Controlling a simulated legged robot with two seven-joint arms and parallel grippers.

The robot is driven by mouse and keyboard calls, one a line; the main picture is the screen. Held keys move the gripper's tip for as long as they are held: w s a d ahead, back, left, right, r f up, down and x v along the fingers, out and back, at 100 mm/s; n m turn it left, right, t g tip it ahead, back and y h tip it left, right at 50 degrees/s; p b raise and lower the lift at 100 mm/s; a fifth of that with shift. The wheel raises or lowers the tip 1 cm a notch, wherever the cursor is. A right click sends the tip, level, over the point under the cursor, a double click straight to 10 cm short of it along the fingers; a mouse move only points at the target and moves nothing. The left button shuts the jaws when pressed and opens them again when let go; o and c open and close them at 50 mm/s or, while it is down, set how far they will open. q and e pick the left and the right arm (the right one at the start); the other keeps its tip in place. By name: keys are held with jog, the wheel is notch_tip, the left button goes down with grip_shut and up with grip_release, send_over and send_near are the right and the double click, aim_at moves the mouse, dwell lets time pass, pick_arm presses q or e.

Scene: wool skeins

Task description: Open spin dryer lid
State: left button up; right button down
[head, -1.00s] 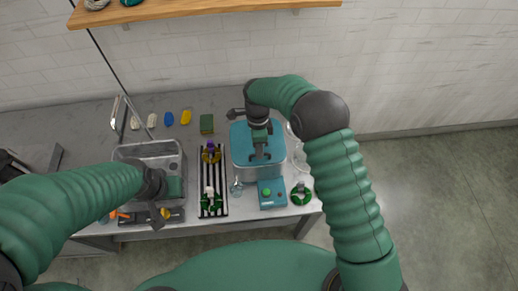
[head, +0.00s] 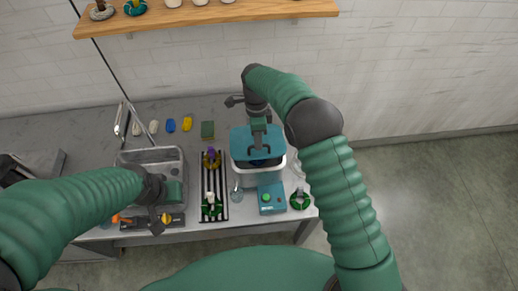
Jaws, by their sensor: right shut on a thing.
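The spin dryer (head: 263,179) is a grey-white box on the counter with a teal control part in front. Its teal lid (head: 240,137) is tilted up toward the back wall, and the dark inside shows below the lid's front edge. My right gripper (head: 260,150) is shut on the lid near its front edge; the exact grip is partly hidden by the gripper itself.
A metal sink (head: 152,158) with a tall tap is at left. A striped rack (head: 222,187) holds several wool skeins beside the dryer. A teal control box (head: 271,198) and a green skein (head: 300,200) stand in front.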

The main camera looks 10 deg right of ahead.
jog(key=w+r+p, duration=0.2)
jog(key=w+r, duration=0.2)
jog(key=shift+w+f, duration=0.15)
dwell(0.4)
